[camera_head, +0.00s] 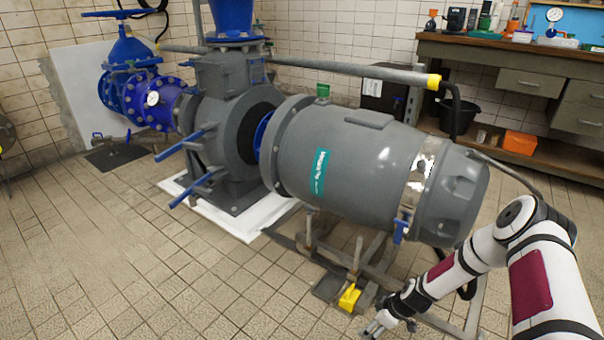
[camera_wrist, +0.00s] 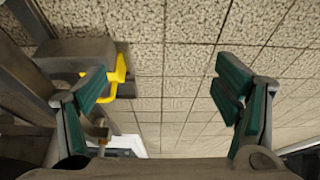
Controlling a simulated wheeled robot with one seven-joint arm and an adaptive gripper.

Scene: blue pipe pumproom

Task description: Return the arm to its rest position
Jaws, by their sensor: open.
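My arm (camera_head: 480,258) reaches in from the lower right in the head view, bent at the elbow and angled down to the left. My gripper (camera_head: 378,328) is at its low end, near the bottom edge, just right of and below a yellow part (camera_head: 349,297) on the motor's frame. In the wrist view my gripper (camera_wrist: 165,90) shows two green-padded fingers spread wide apart. It is open and empty, with floor tiles between the fingers. The yellow part (camera_wrist: 118,75) shows just right of the left finger; whether they touch cannot be told.
The grey motor (camera_head: 360,165) stands on a metal frame (camera_head: 375,265) beside my arm. The pump (camera_head: 228,110) and blue valve (camera_head: 130,85) are farther left. A wooden workbench (camera_head: 510,55) with tools stands at the back right. The tiled floor (camera_head: 90,250) at left is clear.

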